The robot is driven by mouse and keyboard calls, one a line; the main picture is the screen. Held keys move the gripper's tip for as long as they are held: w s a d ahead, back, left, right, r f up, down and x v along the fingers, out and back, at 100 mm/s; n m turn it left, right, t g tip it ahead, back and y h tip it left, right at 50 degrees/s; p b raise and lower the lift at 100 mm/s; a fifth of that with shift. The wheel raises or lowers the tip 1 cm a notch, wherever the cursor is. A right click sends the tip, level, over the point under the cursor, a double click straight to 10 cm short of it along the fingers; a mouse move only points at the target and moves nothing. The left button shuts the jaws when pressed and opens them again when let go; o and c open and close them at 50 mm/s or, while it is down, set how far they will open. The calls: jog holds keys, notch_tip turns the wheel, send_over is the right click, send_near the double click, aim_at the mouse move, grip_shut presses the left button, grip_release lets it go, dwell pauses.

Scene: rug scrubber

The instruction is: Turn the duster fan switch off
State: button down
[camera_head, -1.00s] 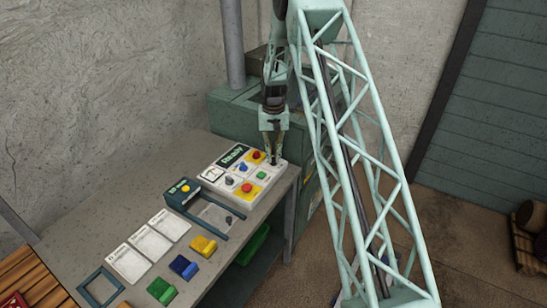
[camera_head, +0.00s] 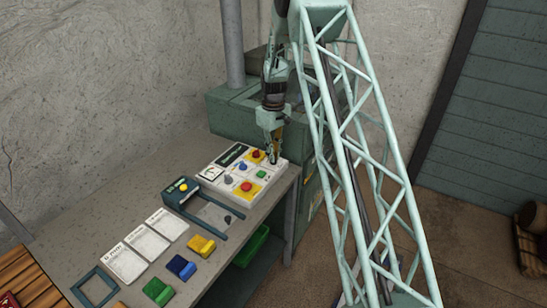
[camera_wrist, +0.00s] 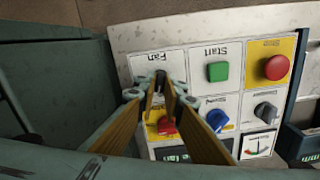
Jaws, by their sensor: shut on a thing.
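The white control panel (camera_head: 218,165) lies at the far end of the grey bench. In the wrist view it appears upside down, and its "Fan" label stands above a small black fan switch (camera_wrist: 160,78). My gripper (camera_head: 273,161) points down over the panel's far right corner. In the wrist view its two fingers (camera_wrist: 161,92) close around the black switch, with the tips on either side of it. The head view hides the switch behind the fingers.
Near the fingers are a red button (camera_wrist: 166,125), a blue knob (camera_wrist: 217,119) and a green start button (camera_wrist: 218,72). A red button on yellow (camera_wrist: 277,68) sits farther right. A dark frame (camera_head: 205,209) lies beside the panel.

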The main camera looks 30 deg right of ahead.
jog(key=shift+n+b, duration=0.3)
jog(key=shift+n, duration=1.2)
jog(key=c, duration=2.7)
grip_release()
jog(key=shift+r, duration=0.1)
jog(key=shift+r, duration=5.95)
